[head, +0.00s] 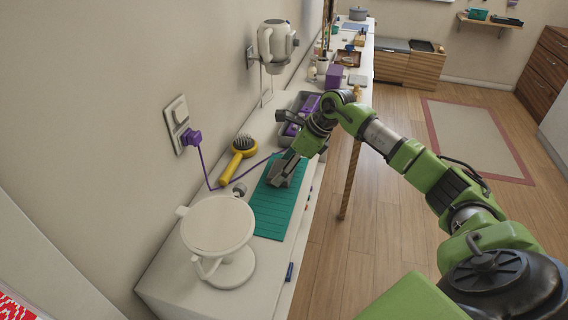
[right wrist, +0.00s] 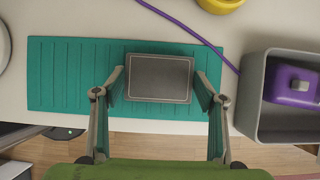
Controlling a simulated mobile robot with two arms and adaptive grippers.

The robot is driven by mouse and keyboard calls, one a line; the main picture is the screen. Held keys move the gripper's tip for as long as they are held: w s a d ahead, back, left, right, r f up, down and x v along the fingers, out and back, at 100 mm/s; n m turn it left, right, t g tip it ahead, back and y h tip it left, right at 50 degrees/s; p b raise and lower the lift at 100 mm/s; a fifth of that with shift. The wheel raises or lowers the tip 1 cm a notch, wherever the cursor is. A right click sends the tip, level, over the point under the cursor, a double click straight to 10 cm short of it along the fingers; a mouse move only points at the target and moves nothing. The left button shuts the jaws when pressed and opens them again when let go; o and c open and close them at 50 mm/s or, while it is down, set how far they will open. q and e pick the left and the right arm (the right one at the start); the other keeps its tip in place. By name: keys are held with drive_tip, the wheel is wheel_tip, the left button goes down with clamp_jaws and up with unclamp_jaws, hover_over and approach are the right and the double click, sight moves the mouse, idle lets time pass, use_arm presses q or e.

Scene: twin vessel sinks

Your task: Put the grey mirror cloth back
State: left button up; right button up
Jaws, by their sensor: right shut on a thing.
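The grey mirror cloth (right wrist: 159,78) is a flat dark grey rectangle with a paler border in the right wrist view. My right gripper (right wrist: 160,85) is shut on it, with one finger at each short side. The cloth is over the teal ribbed mat (right wrist: 75,78); I cannot tell whether it touches the mat. In the head view the right gripper (head: 284,169) is low over the mat's far part, and it largely hides the cloth. A round white mirror (head: 217,224) on a stand is at the mat's near left. My left gripper is not in view.
A grey bin (right wrist: 246,105) with a purple item stands just right of the gripper in the wrist view. A yellow hairbrush (head: 237,160) lies by the wall. A purple cord (head: 203,172) runs from the wall plug across the counter behind the mat. The near mat is clear.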

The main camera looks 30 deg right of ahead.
drive_tip(key=o, duration=0.6)
drive_tip(key=shift+f, duration=0.15)
drive_tip(key=shift+c, duration=0.2)
drive_tip(key=o, duration=0.4)
drive_tip(key=shift+r, duration=0.35)
drive_tip(key=b+v, duration=0.2)
drive_tip(key=v, duration=0.9)
drive_tip(key=shift+s+d+r, duration=0.1)
drive_tip(key=shift+s+r, duration=0.1)
drive_tip(key=shift+r, duration=0.15)
